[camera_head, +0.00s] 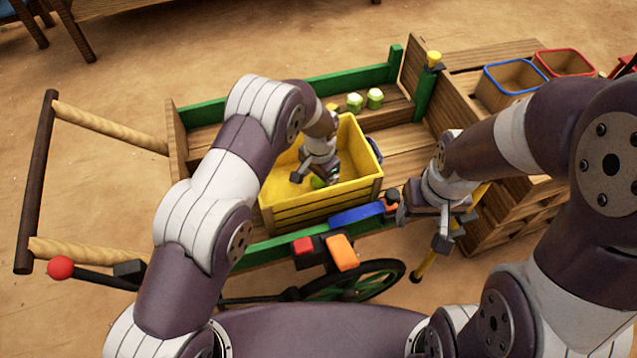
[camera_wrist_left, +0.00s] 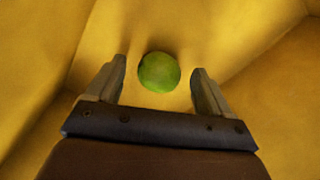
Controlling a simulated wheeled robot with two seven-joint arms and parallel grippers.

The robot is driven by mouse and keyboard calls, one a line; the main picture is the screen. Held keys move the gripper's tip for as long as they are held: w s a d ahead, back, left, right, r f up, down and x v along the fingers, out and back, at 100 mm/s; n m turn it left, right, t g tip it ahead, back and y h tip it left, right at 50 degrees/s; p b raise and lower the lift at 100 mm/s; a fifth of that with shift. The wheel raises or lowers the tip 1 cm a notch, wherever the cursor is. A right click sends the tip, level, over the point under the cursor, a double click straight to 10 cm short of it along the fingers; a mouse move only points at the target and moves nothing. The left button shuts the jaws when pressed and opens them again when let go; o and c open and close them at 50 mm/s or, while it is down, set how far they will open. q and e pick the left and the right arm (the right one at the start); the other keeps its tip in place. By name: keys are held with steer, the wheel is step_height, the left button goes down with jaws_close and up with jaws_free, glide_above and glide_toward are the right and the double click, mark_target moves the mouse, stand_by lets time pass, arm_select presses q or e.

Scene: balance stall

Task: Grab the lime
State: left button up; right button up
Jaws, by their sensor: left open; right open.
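The lime (camera_wrist_left: 159,72) is a round green fruit on the floor of the yellow crate. In the left wrist view it lies between and just beyond the two fingertips. In the head view only a small green part of the lime (camera_head: 318,183) shows below my left gripper (camera_head: 314,180). My left gripper reaches down into the yellow crate (camera_head: 325,205). In the left wrist view my left gripper (camera_wrist_left: 162,80) is open, its fingers apart on either side of the lime. My right gripper (camera_head: 440,238) is open and empty, outside the crate to the right.
The crate stands on a wooden cart with green rails (camera_head: 330,82). Two pale green objects (camera_head: 365,100) sit behind the crate. A blue-rimmed bin (camera_head: 510,85) and a red-rimmed bin (camera_head: 565,63) stand at the right. A red-knobbed lever (camera_head: 62,268) is at the front left.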

arm_select(q)
steer(key=shift+f, duration=0.3)
